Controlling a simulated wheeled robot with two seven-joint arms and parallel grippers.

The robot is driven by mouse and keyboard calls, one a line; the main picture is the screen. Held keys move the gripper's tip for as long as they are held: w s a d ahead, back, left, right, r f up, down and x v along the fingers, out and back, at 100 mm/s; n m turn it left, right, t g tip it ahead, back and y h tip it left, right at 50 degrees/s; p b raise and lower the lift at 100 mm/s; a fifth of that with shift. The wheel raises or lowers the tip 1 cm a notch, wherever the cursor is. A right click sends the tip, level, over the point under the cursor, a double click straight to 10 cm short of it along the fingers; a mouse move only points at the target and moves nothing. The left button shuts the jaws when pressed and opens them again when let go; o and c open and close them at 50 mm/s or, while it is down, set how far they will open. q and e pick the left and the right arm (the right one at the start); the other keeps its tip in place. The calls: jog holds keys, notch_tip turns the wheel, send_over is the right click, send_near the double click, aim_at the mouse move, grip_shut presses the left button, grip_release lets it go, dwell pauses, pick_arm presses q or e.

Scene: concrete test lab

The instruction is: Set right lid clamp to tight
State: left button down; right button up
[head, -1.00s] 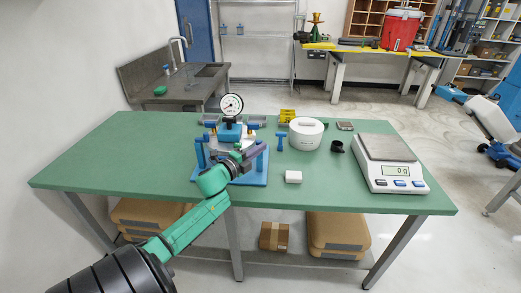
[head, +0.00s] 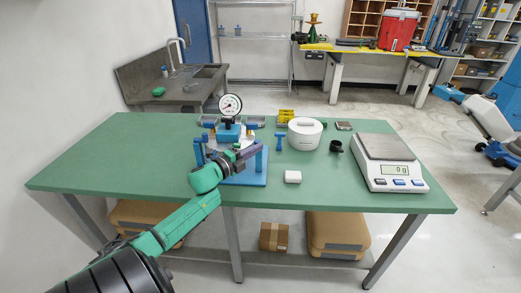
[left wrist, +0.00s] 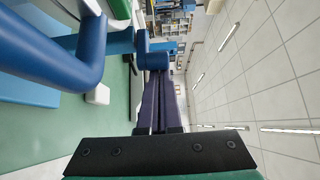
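The blue clamp fixture stands on the green table, with a blue base plate (head: 247,179), a round dial gauge (head: 230,104) on top and blue uprights at its sides. The right blue upright (head: 265,158) is beside my left gripper (head: 250,151). My left gripper's two purple fingers (left wrist: 161,100) lie close together, pointing at the fixture's right side. In the left wrist view their tips meet or overlap a blue round end (left wrist: 153,60) on a blue bar (left wrist: 120,40); I cannot tell whether they touch it. The gripper and arm hide much of the fixture's front. My right gripper is out of view.
Right of the fixture are a blue T-shaped tool (head: 280,141), a white round pot (head: 304,135), a white block (head: 292,176), a black cup (head: 336,146) and a scale (head: 390,164) reading 0 g. The table's left part (head: 110,160) is clear.

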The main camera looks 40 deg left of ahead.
pick_arm(q)
jog(key=shift+s+a+b, duration=0.25)
jog(key=shift+s+a, duration=0.05)
jog(key=shift+a, duration=0.6)
jog(key=shift+s+a+b, duration=0.25)
jog(key=shift+a, duration=0.65)
jog(key=shift+f, duration=0.1)
